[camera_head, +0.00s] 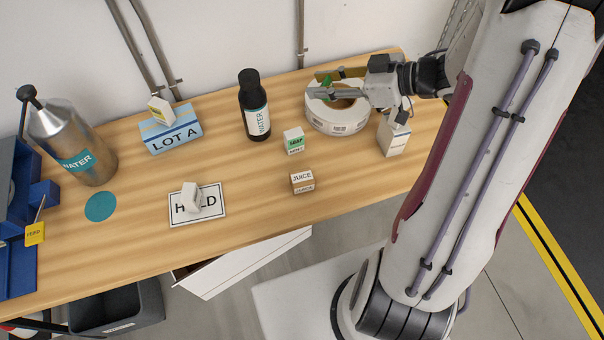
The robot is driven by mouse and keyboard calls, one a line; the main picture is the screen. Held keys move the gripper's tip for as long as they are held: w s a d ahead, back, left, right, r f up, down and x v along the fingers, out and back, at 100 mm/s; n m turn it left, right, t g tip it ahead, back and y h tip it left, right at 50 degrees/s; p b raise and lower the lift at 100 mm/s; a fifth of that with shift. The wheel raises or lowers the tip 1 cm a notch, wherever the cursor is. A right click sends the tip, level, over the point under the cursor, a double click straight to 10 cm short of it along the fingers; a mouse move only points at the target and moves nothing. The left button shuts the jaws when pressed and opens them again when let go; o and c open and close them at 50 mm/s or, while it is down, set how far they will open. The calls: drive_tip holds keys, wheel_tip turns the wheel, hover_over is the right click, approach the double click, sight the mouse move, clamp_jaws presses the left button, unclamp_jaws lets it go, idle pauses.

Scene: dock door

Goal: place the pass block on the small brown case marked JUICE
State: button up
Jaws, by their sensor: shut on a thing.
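A small brown case marked JUICE (302,182) stands on the wooden table near its front edge, with nothing on its top. My gripper (319,84) is above the large white roll at the back right, well behind and a little right of the case. It is shut on a small green block (327,82), which I take for the pass block. The fingers hide most of the block, and no marking on it is readable.
The white roll (322,119) lies below my gripper. A green-and-white SOAP box (294,141) stands between roll and case.

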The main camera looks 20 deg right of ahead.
drive_tip(key=s+a+r+n+g+y, duration=0.1)
drive_tip(key=s+a+n+g, duration=0.1)
drive_tip(key=s+a, duration=0.55)
wheel_tip(320, 180, down, 11)
idle(0.9)
drive_tip(key=shift+a+r+n+g+y, duration=0.1)
drive_tip(key=shift+a+n+g+y, duration=0.1)
drive_tip(key=shift+n+g+y, duration=0.6)
idle(0.4)
hover_over(301, 177)
drive_tip(key=shift+f, duration=2.95)
drive_tip(key=shift+f, duration=2.05)
drive_tip(key=shift+f, duration=0.15)
